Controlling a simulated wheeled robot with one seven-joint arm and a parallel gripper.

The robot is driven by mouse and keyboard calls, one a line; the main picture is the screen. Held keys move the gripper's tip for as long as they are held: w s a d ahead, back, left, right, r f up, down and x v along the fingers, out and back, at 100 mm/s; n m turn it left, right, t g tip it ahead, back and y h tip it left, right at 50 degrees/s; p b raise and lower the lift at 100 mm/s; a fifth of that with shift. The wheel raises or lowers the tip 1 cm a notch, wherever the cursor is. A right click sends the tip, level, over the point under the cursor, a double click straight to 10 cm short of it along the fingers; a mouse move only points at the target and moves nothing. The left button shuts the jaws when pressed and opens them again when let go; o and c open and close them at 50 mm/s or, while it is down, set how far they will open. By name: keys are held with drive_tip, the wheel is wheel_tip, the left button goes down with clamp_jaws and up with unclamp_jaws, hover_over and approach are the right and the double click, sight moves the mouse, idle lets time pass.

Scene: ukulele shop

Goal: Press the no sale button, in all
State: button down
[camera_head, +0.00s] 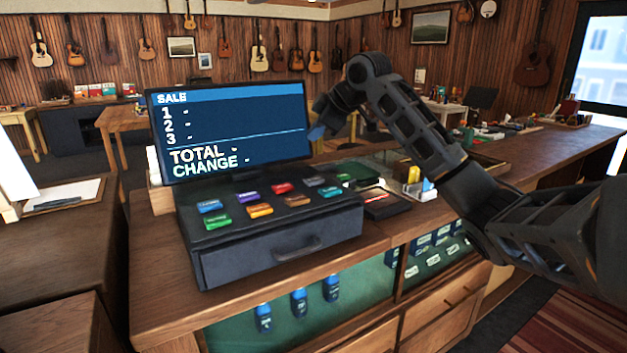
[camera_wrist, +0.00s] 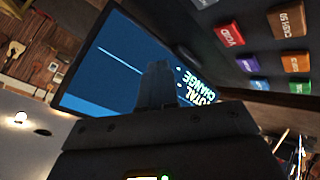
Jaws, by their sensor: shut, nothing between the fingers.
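The cash register (camera_head: 280,245) stands on the wooden counter with two rows of coloured buttons on its sloped top. I cannot read which button is the no sale one. The red button (camera_head: 282,188) reads VOID in the wrist view (camera_wrist: 229,33). Purple (camera_head: 248,198), blue (camera_head: 208,206), green (camera_head: 217,222) and orange (camera_head: 260,210) buttons lie left of it or nearer the drawer. The grey (camera_head: 313,181) and teal (camera_head: 329,192) ones are at right. My gripper (camera_head: 318,131) is shut and empty, above the buttons by the screen's right edge. Its fingers (camera_wrist: 160,85) overlap the screen in the wrist view.
The screen (camera_head: 235,130) rises behind the buttons, showing SALE, TOTAL and CHANGE lines. A dark tray (camera_head: 382,203) and a box with yellow items (camera_head: 419,188) stand right of the register. Glass-fronted compartments lie below the counter.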

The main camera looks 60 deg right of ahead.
sight(316, 180)
drive_tip(key=shift+f+b, duration=2.75)
drive_tip(key=shift+f, duration=1.55)
drive_tip(key=shift+f, duration=0.15)
drive_tip(key=shift+f, duration=0.25)
drive_tip(key=shift+f+b, duration=0.4)
drive_tip(key=shift+f, duration=0.05)
drive_tip(key=shift+r+p, duration=0.7)
drive_tip(key=shift+r, duration=0.2)
drive_tip(key=shift+r+p, duration=1.9)
drive_tip(key=shift+r, duration=0.65)
